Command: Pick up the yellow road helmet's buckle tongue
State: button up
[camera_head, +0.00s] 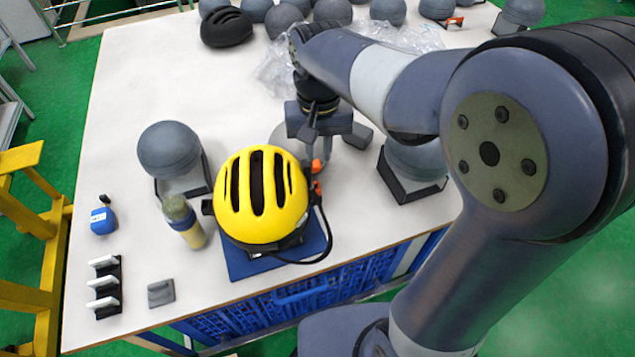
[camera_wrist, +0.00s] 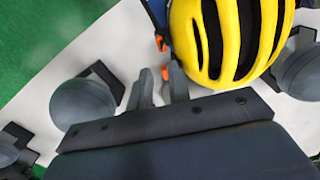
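The yellow road helmet (camera_head: 238,196) sits on a blue pad (camera_head: 240,262) near the table's front edge. Two orange buckle pieces show at its right side, an upper one (camera_head: 316,166) and a lower one (camera_head: 318,189), by a black strap. I cannot tell which is the tongue. In the wrist view the helmet (camera_wrist: 222,70) is at top right, with one orange piece (camera_wrist: 160,43) beyond my fingers and another (camera_wrist: 166,73) at the gap between them. My gripper (camera_wrist: 161,75) is open, its fingers apart, close to the buckle. I see no contact.
A grey dome on a stand (camera_head: 169,150) and a bottle (camera_head: 184,222) stand left of the helmet. Another grey dome (camera_head: 416,157) stands to the right. A black helmet (camera_head: 226,27), several grey domes and clear plastic wrap lie at the back.

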aim_at(317, 186)
notch_tip(317, 186, down, 11)
jog(key=shift+a+r+p, duration=0.1)
jog(key=shift+r+p, duration=0.05)
jog(key=shift+p, duration=0.5)
grip_shut()
